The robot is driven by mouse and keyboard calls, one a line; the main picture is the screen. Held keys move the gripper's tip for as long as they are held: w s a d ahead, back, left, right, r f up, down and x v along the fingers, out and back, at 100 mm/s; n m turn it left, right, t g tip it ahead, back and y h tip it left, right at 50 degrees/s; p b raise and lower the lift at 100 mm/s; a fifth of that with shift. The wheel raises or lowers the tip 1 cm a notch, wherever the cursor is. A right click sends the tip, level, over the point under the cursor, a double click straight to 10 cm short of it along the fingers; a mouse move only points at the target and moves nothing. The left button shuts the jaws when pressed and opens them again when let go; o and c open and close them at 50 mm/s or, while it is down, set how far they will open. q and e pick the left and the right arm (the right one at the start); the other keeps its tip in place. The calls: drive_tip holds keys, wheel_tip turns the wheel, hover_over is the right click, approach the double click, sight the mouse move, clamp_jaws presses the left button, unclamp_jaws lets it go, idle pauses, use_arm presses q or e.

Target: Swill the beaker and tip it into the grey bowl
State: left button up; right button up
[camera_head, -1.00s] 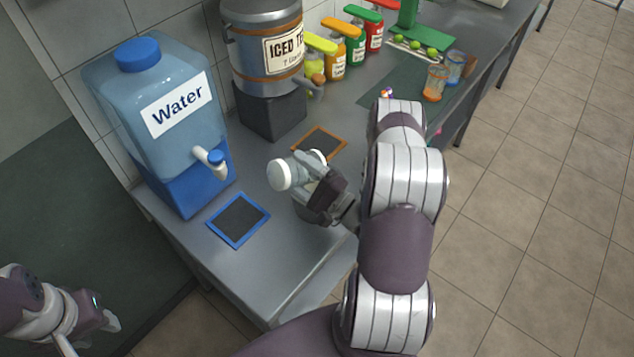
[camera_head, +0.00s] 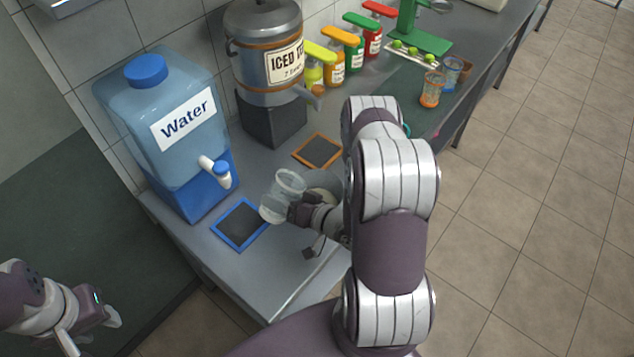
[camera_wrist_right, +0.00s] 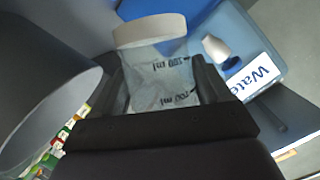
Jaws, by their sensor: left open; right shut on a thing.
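The clear beaker (camera_head: 279,203) is held in my right gripper (camera_head: 300,208) over the counter, near the blue-framed mat. It leans slightly, with its rim towards the upper right. In the right wrist view the beaker (camera_wrist_right: 160,82) sits between the two dark fingers, with volume marks on its side. I cannot tell whether liquid is in it. The grey bowl (camera_head: 329,179) is just right of the beaker, partly hidden behind my right wrist. In the wrist view a large grey rounded wall, apparently the bowl (camera_wrist_right: 35,85), is at the left. My left gripper (camera_head: 100,333) is open and empty at lower left, away from the counter.
A blue water dispenser (camera_head: 165,140) stands at the left, its tap above the blue-framed mat (camera_head: 240,224). An iced tea dispenser (camera_head: 265,55) stands behind an orange-framed mat (camera_head: 318,151). Several bottles, a green press (camera_head: 420,38) and two cups are farther back.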

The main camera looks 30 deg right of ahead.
sight(279, 194)
drive_tip(key=r+n+h, duration=0.1)
drive_tip(key=a+n+h, duration=0.1)
drive_tip(key=n, duration=0.1)
drive_tip(key=shift+a+r+n+g+p, duration=0.3)
drive_tip(key=shift+r+g+p, duration=0.1)
drive_tip(key=shift+f+n+h, duration=0.4)
drive_tip(key=shift+n+h, duration=0.4)
use_arm(q)
wheel_tip(279, 194, up, 3)
drive_tip(key=shift+w+f, duration=0.1)
use_arm(e)
drive_tip(key=shift+d, duration=0.15)
drive_tip(key=shift+w+r, duration=0.1)
drive_tip(key=shift+r, duration=0.1)
wheel_tip(279, 194, up, 3)
drive_tip(key=shift+f+p, duration=0.1)
drive_tip(key=shift+p, duration=1.15)
use_arm(q)
wheel_tip(279, 194, up, 3)
drive_tip(key=shift+f, duration=0.15)
use_arm(e)
drive_tip(key=shift+f, duration=0.1)
